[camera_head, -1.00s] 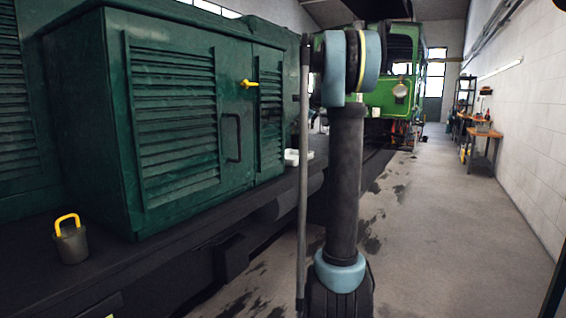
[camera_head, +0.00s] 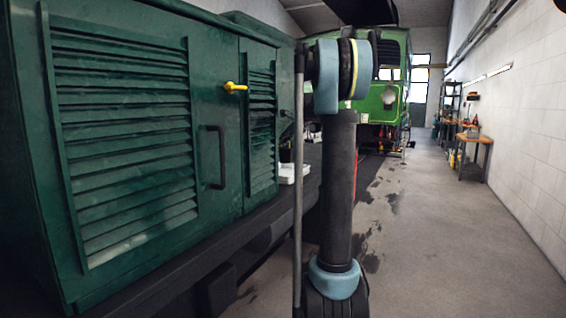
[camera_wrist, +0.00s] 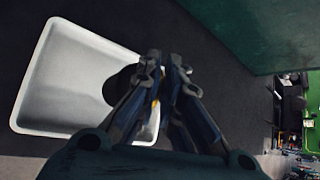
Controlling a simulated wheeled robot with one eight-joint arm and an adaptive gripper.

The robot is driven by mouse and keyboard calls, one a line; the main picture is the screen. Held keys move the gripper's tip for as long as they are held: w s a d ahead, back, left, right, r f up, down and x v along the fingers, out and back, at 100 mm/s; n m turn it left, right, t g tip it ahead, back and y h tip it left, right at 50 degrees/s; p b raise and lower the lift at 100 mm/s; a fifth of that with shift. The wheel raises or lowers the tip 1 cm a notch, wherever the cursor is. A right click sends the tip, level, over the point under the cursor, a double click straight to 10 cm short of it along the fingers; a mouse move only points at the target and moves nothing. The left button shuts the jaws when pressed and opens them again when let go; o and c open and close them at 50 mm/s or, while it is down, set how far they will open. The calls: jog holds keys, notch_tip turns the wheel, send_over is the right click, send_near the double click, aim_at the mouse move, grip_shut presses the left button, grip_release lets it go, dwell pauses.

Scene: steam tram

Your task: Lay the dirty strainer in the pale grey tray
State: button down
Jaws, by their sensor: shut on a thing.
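The pale grey tray (camera_wrist: 62,85) fills the left of the wrist view, and its inside looks bare where I see it. In the head view the tray (camera_head: 288,173) is a small pale shape on the ledge beyond the green cabinet. My gripper (camera_wrist: 166,64) is at the tray's right side, shut on a dark rounded thing (camera_wrist: 119,86), which I take to be the strainer. A bit of yellow shows between the fingers. The strainer overlaps the tray in the picture; I cannot tell if it touches. The fingers hide much of it.
The green louvred cabinet (camera_head: 130,130) with a yellow handle (camera_head: 235,87) stands left above the dark ledge. A green tram (camera_head: 385,95) is at the back. The floor (camera_head: 450,220) on the right is clear, with a workbench (camera_head: 475,150) along the wall.

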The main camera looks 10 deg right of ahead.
aim_at(284, 152)
notch_tip(284, 152, down, 6)
jog(key=shift+a+f, duration=0.15)
jog(key=shift+f, duration=0.1)
jog(key=c, duration=1.8)
grip_release()
jog(key=shift+o, duration=0.2)
jog(key=v, duration=1.2)
jog(key=shift+w, duration=0.1)
